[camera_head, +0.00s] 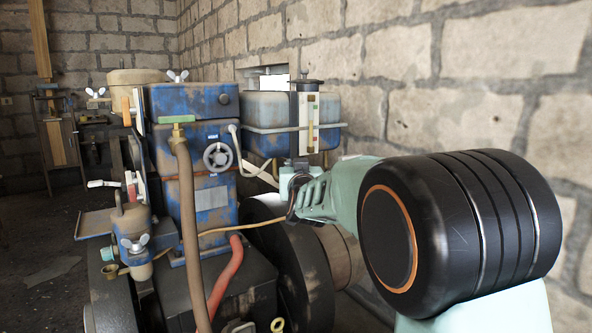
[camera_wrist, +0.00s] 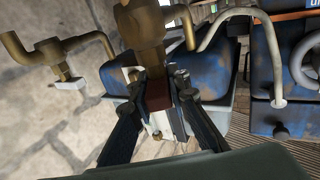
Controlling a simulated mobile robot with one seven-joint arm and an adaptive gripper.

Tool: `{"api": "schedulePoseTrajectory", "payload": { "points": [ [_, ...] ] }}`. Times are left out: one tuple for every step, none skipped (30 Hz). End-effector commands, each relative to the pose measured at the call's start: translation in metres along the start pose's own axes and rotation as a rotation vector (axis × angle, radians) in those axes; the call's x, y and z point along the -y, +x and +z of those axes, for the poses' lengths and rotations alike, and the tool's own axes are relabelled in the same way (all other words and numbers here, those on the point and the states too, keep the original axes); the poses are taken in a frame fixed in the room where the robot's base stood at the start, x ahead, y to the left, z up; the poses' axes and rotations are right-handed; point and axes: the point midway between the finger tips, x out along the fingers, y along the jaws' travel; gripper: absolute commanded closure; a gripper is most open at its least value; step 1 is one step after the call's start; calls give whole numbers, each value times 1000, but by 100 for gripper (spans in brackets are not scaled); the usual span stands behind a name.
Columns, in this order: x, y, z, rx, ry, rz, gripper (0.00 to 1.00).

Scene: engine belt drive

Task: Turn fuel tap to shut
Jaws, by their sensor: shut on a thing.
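The blue fuel tank (camera_head: 265,108) hangs by the wall in the head view, with a sight gauge (camera_head: 308,122) on its front. My gripper (camera_head: 296,187) is below the tank's right part, and it hides the fuel tap from the head view. In the wrist view my gripper (camera_wrist: 160,100) is closed around a dark red-brown tap handle (camera_wrist: 157,90). The handle sits below a brass tap body (camera_wrist: 140,25), and one finger is on each side of it. How far the tap is turned cannot be told.
A second brass fitting with a white end (camera_wrist: 70,80) is at the left of the wrist view. A pale pipe (camera_wrist: 216,22) curves over the blue tank. The blue engine (camera_head: 200,150) with its handwheel (camera_head: 217,157) and a dark flywheel (camera_head: 300,262) stand close by.

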Motion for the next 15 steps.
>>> {"api": "schedulePoseTrajectory", "payload": {
  "points": [
    [4,0,-1,3,-1,16,100],
    [5,0,-2,4,-1,28,100],
    [4,0,-2,4,-1,48,100],
    [4,0,-2,4,-1,60,100],
    [4,0,-3,4,0,74,100],
    [4,0,-4,4,-1,92,100],
    [4,0,-4,4,-2,105,100],
    [4,0,-4,5,-1,119,100],
    [3,0,-5,4,-2,138,100],
    [3,0,-5,5,-2,152,100],
    [3,0,-5,5,-2,167,100],
    [3,0,-6,5,-2,186,100],
    [3,0,-6,5,-3,200,100],
    [3,0,-6,5,-3,217,100],
    [3,0,-7,5,-4,237,100]
  ]
}}
